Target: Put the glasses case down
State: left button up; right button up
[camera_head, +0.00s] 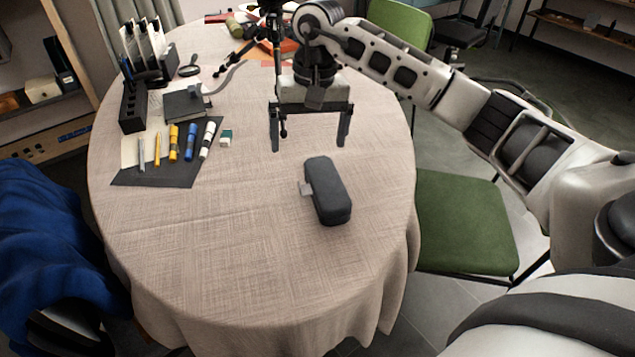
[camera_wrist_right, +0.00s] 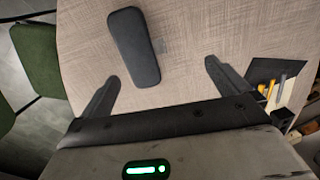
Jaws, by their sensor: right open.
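The dark grey glasses case (camera_head: 328,190) lies on the beige cloth of the round table (camera_head: 230,260), right of its middle. A small grey tab or cloth shows at its left side. My right gripper (camera_head: 309,143) is open and empty, beyond the case and apart from it in the head view. In the right wrist view the case (camera_wrist_right: 134,46) lies ahead of the two spread fingers of the right gripper (camera_wrist_right: 160,84), with nothing between them. My left gripper is not in view.
A dark mat (camera_head: 160,172) with several pens and markers lies at the left, with a black organizer (camera_head: 133,108) and a magnifying glass (camera_head: 189,70) behind. A tripod (camera_head: 270,35) stands at the back. Green chairs (camera_head: 462,222) flank the right. The table's front is clear.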

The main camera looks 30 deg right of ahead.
aim_at(320, 181)
jog(key=shift+h, duration=0.6)
jog(key=d+f, duration=0.1)
jog(key=f, duration=0.5)
jog(key=d+f, duration=0.1)
jog(key=f, duration=0.2)
jog(key=shift+w+d, duration=0.15)
jog(key=shift+d, duration=0.2)
jog(key=shift+s+a+f+p, duration=0.15)
jog(key=shift+f+p, duration=0.1)
jog(key=shift+f, duration=0.65)
jog(key=shift+s+f+p, duration=0.15)
jog(key=shift+f+p, duration=0.05)
jog(key=shift+f, duration=0.65)
jog(key=shift+s+a+f+p, duration=0.15)
jog(key=shift+f+p, duration=0.1)
jog(key=shift+f, duration=0.65)
jog(key=c, duration=1)
jog(key=shift+c, duration=0.4)
jog(key=shift+r, duration=0.2)
